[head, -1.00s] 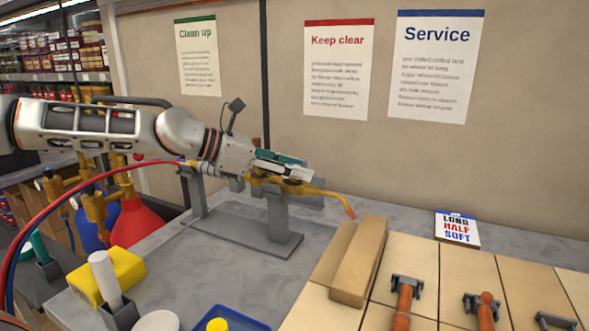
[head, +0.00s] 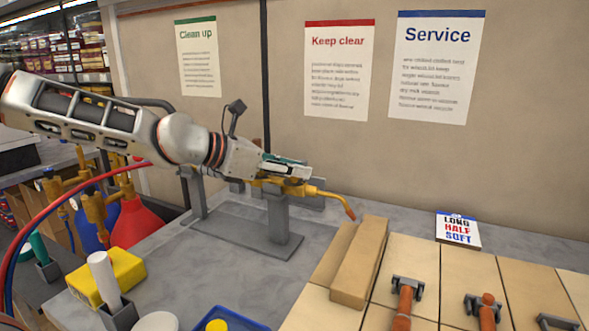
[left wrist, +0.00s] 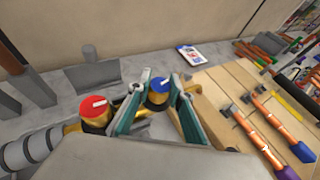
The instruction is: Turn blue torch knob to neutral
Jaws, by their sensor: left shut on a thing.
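The brass torch (head: 328,197) lies across a grey stand (head: 279,222), its bent tip to the right. My left gripper (head: 293,170) is over the torch body and hides its knobs in the head view. In the left wrist view the blue knob (left wrist: 159,91) with a white pointer mark sits between the two fingers of my left gripper (left wrist: 158,108), which are shut on it. The red knob (left wrist: 93,110), also with a white mark, is beside the left finger, outside the grip. My right gripper is not in view.
Red and blue hoses (head: 70,178) curve in from the left. A yellow sponge (head: 121,275) and a blue tray (head: 245,319) are at the front. A wooden block (head: 360,265) and a LONG/HALF/SOFT card (head: 458,230) lie to the right. Bare grey bench surrounds the stand.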

